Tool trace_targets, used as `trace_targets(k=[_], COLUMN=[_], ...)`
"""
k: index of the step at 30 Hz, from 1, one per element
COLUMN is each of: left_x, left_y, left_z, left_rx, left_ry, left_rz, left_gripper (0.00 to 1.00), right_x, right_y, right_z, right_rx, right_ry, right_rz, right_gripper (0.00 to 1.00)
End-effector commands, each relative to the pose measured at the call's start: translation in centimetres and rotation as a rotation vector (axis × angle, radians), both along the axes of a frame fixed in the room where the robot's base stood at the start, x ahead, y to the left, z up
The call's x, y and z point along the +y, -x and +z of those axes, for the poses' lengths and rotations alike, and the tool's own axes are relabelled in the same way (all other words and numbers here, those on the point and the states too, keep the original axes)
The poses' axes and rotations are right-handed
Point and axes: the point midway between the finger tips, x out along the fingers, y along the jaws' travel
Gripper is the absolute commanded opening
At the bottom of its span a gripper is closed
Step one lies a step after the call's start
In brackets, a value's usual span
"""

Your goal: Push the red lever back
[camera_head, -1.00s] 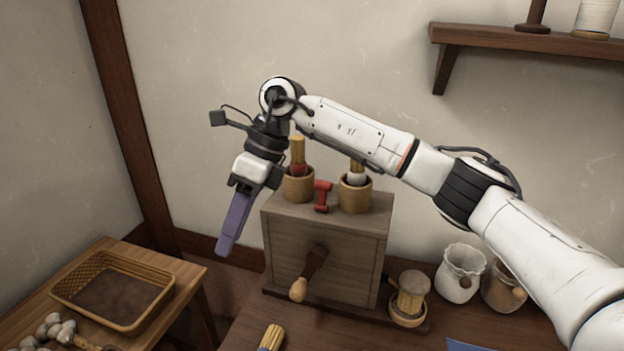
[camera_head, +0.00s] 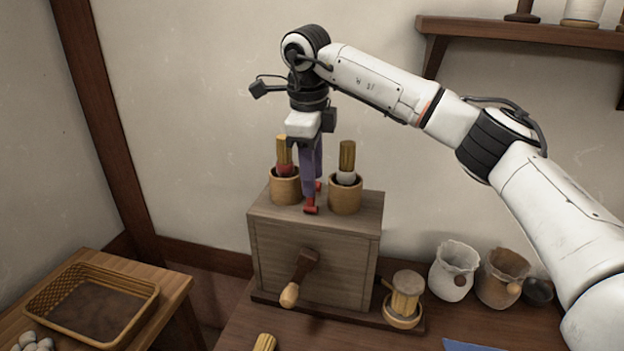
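The red lever (camera_head: 312,209) sits on top of the wooden mill box (camera_head: 315,257), between two wooden cups. Its red front end shows, and a bit of red shows behind it. My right gripper (camera_head: 311,192) points down over the lever from above, its purple fingers between the two cups. The fingers hide the lever's middle. I cannot tell whether the fingers touch the lever or how far they are parted. My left gripper is not in view.
The left cup (camera_head: 285,190) and right cup (camera_head: 345,196) hold brushes close on both sides of the fingers. A crank handle (camera_head: 297,280) sticks out of the box front. A wicker basket (camera_head: 140,315) is at left; sacks (camera_head: 455,272) stand at right.

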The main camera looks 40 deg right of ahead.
Motion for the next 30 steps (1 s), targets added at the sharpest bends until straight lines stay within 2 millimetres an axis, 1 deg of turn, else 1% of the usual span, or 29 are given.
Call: trace_targets(k=[1,4,13,14,18,20,26,28,30], left_x=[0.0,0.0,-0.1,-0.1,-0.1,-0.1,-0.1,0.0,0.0], left_y=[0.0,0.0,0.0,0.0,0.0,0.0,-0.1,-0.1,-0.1], left_z=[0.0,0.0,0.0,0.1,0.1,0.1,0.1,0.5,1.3], left_rx=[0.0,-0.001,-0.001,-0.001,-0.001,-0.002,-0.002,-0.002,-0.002], left_ry=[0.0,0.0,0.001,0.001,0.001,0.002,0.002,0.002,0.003], left_rz=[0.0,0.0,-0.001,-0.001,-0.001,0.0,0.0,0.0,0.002], left_gripper=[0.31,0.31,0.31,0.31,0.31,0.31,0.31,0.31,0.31], right_x=[-0.1,-0.1,-0.1,-0.1,-0.1,-0.1,-0.1,-0.2,-0.3], right_y=[0.0,-0.1,-0.1,-0.2,-0.2,-0.2,-0.2,-0.2,-0.3], right_z=[-0.6,-1.2,-1.4,-1.4,-1.4,-1.4,-1.4,-1.2,-1.0], right_rx=[0.001,0.0,-0.001,-0.001,-0.001,-0.001,-0.001,0.004,0.017], right_ry=[0.0,-0.001,-0.001,-0.001,-0.001,-0.001,-0.001,-0.006,-0.017], right_rz=[0.0,0.001,0.001,0.001,0.001,0.001,0.001,0.001,0.001], right_gripper=[0.36,0.36,0.36,0.33,0.09,0.0,0.0,0.0,0.0])
